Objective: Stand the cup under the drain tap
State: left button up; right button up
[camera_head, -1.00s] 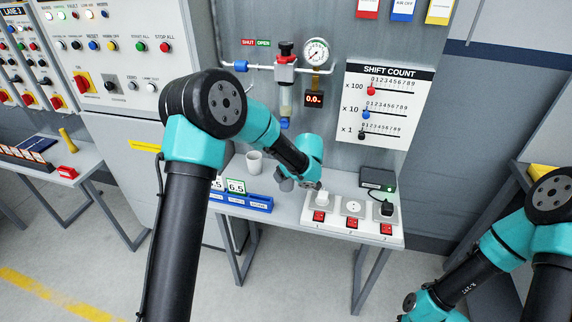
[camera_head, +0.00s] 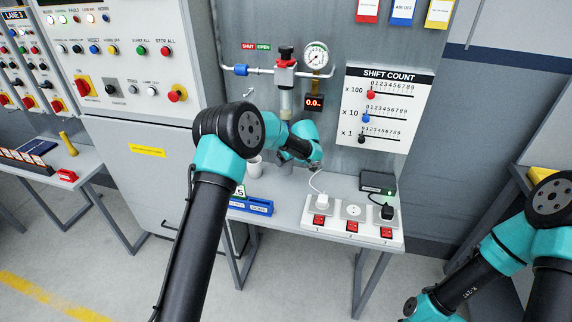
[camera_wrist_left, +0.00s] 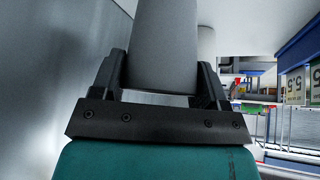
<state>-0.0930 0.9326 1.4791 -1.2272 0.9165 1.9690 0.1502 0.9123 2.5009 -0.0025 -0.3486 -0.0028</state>
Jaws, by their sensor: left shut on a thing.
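My left gripper (camera_wrist_left: 160,78) is shut on a plain grey tapered cup (camera_wrist_left: 162,40), seen close up in the left wrist view. In the head view the left forearm reaches over the bench to the wall, and the gripper and held cup are mostly hidden behind it. The filter unit with a red-banded body (camera_head: 286,72) and a clear bowl (camera_head: 286,104) hangs on the wall above the wrist. The drain tap at its bottom is hidden by my arm. My right arm shows at the lower right, but its gripper is out of view.
A pale cup (camera_head: 255,164) stands on the bench (camera_head: 283,222), left of my wrist. A blue rack (camera_head: 250,205) with number cards stands at the front left. A socket strip (camera_head: 350,220) with plugs and a dark box (camera_head: 378,183) are on the right. A gauge (camera_head: 317,56) is above.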

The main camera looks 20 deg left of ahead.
aim_at(286, 164)
pick_arm(q)
jog(key=shift+w+f, duration=0.1)
jog(key=shift+w, duration=0.15)
jog(key=shift+a+f, duration=0.1)
jog(key=shift+f, duration=1.6)
jog(key=shift+f, duration=0.1)
jog(key=o, duration=0.9)
jog(key=v, duration=1.2)
